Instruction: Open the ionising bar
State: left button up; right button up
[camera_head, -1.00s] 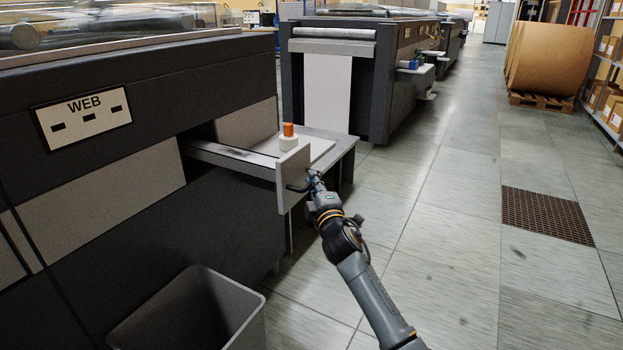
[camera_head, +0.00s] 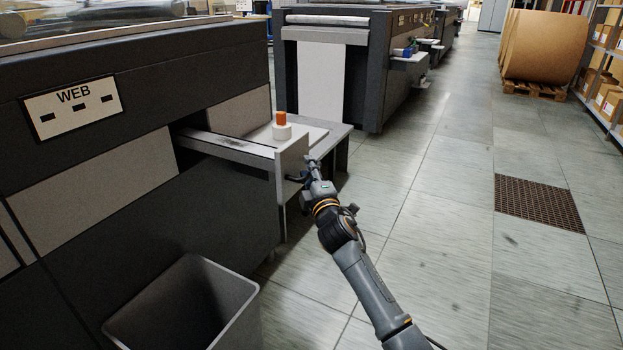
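The ionising bar seems to be the long light-grey slide (camera_head: 232,147) that sticks out of a slot in the dark machine on the left. Its end carries an upright pale front panel (camera_head: 291,165) with a small dark handle (camera_head: 294,179). My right gripper (camera_head: 303,170) is at the handle, on the right side of the panel. Its fingers are small and merge with the dark handle, so their grip is unclear. The inner end of the slide is hidden inside the machine. My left gripper is not in view.
A white container with an orange cap (camera_head: 281,127) stands on the pale table (camera_head: 325,133) behind the slide. An open grey bin (camera_head: 235,312) stands in front of the machine. A floor grate (camera_head: 538,202) lies right. The aisle floor between is clear.

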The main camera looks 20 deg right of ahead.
jog(key=s+a+f, duration=0.1)
jog(key=s, duration=1)
jog(key=shift+s+a+f, duration=0.25)
jog(key=shift+s+f, duration=0.05)
jog(key=shift+f, duration=0.05)
